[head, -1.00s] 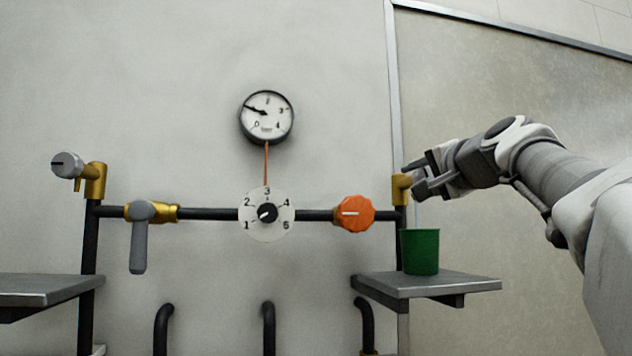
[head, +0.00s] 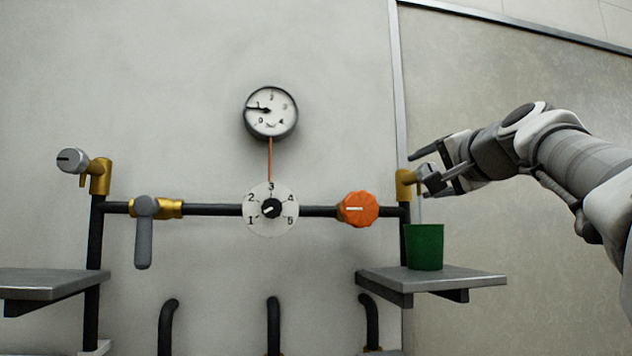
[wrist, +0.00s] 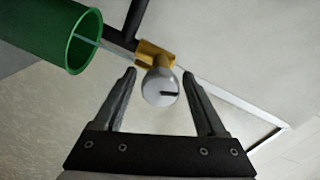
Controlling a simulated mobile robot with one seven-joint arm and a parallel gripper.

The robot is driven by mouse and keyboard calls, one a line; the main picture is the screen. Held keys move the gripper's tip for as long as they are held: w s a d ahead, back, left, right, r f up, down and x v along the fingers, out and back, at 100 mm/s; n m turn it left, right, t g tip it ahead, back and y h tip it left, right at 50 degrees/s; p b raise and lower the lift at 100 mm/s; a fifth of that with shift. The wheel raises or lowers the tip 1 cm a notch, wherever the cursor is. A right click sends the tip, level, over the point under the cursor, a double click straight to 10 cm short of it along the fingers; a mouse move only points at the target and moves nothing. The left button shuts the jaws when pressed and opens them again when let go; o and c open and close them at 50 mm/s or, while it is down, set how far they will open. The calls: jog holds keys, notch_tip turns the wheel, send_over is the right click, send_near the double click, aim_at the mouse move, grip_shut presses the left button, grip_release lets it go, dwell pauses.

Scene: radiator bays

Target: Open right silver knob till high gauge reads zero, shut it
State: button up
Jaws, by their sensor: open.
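The round gauge (head: 271,112) high on the wall has its needle pointing left, at about 1. The right silver knob (wrist: 160,92) sits on a brass valve (head: 404,184) at the right end of the pipe; its dark mark is nearly level in the wrist view. My gripper (head: 425,167) is open, its fingertips (wrist: 159,75) on either side of the knob with gaps. A green cup (head: 425,247) stands on the right shelf below the valve. A faint pale line runs down from the valve toward the cup, likely a thin stream.
An orange knob (head: 358,209), a numbered dial (head: 271,209) and a grey lever (head: 144,232) sit along the pipe to the left. Another silver knob (head: 71,161) is at the far left. The right shelf (head: 470,281) lies below my gripper.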

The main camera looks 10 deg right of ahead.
jog(key=s+b, duration=0.3)
jog(key=s, duration=1.2)
jog(key=shift+s+d, duration=0.25)
jog(key=shift+d, duration=0.05)
